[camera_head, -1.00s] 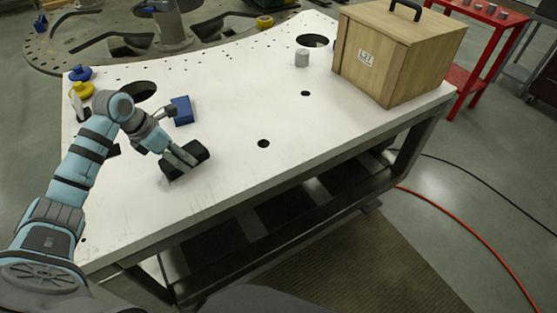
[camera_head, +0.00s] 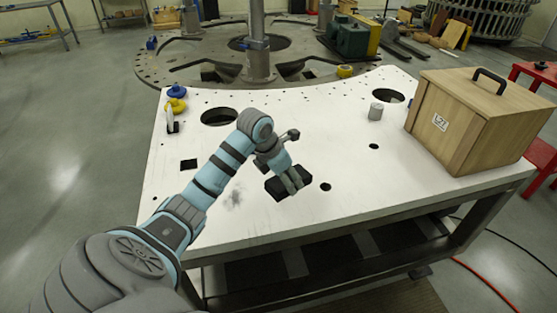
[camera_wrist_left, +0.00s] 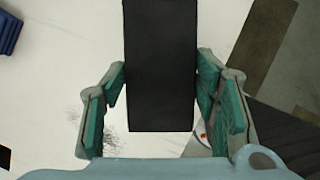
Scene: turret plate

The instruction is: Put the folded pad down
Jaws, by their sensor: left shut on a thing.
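The folded pad (camera_head: 272,186) is a dark, flat, oblong block at the middle of the white table in the head view. In the left wrist view the pad (camera_wrist_left: 160,60) runs from the top edge down between the two green-lined fingers. My left gripper (camera_head: 289,182) is shut on the pad, with a finger along each side of it. The pad is over the table top near its front edge; I cannot tell how far above it. My right gripper is not in view.
The white table (camera_head: 340,150) has round holes, one (camera_head: 325,187) just right of the pad. A wooden box (camera_head: 468,122) with a black handle stands on the right, a grey cylinder (camera_head: 376,111) beside it. A blue block (camera_wrist_left: 10,32) shows in the wrist view. Table around the pad is clear.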

